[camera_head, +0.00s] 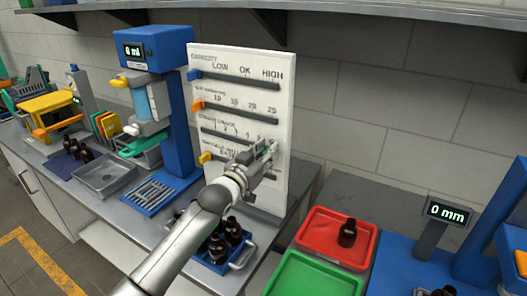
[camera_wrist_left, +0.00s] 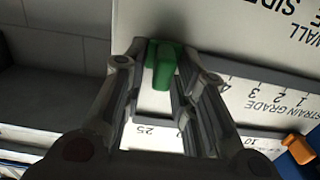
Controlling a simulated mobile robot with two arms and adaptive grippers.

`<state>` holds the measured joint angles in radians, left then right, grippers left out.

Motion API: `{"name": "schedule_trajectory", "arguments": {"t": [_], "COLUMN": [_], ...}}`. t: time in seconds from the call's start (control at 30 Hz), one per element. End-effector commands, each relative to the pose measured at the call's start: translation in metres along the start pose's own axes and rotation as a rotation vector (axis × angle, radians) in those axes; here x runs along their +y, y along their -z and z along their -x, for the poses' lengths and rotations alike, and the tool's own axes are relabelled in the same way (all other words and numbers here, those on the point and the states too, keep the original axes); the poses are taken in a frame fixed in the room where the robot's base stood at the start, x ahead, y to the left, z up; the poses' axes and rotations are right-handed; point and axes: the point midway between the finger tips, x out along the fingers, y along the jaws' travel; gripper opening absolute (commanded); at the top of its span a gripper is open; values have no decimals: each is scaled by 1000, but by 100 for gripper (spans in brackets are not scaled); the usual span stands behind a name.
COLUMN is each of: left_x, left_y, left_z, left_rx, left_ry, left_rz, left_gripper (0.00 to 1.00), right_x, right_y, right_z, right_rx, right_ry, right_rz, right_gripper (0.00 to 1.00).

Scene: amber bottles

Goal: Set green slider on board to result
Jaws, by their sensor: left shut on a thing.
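The white board (camera_head: 283,92) stands upright on the bench, with several horizontal slots, printed scales and coloured sliders. The green slider (camera_wrist_left: 163,66) is between the fingers of my left gripper (camera_wrist_left: 160,85), which is shut on it. In the wrist view it sits past the 4 of the strain grade scale, towards the slot's right end on the board. In the head view my left gripper (camera_head: 266,158) is at the board's right side and mostly hides the green slider. The blue slider (camera_head: 194,75), orange slider (camera_head: 197,105) and yellow slider (camera_head: 205,157) are at the left ends of their slots.
Amber bottles stand in a blue crate (camera_head: 241,256) below my left arm. A red tray (camera_head: 318,221) with one dark bottle (camera_head: 348,233) and a green tray (camera_head: 314,277) lie to the right. A blue machine (camera_head: 176,100) reading 0 ml stands left of the board. Another display (camera_head: 449,213) reads 0 mm.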

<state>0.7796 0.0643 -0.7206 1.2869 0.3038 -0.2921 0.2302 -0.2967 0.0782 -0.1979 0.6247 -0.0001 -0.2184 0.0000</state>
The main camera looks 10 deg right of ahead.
Motion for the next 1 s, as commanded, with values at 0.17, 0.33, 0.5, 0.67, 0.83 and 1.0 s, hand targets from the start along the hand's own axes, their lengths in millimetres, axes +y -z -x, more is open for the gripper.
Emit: {"name": "schedule_trajectory", "arguments": {"t": [0.17,0.33,0.5,0.67,0.83,1.0], "left_x": [4,5,5,4,4,4], "left_y": [-2,-2,-2,-1,-1,-2], "left_z": [0,0,0,0,3,17], "left_rx": [-1,-1,-1,0,1,0], "left_ry": [-5,-6,-6,-6,-5,-5], "left_rz": [4,4,4,3,3,4], "left_gripper": [0,0,34,34,34,34], "right_x": [-7,-7,-3,0,4,2], "right_y": [0,-2,-4,-7,-9,-7], "right_z": [0,0,0,0,0,0], "right_rx": [0,-4,-8,-12,-14,-12], "right_ry": [9,8,4,0,-4,-2], "right_rz": [1,2,4,4,3,3], "right_gripper": [44,44,44,44,44,44]}}
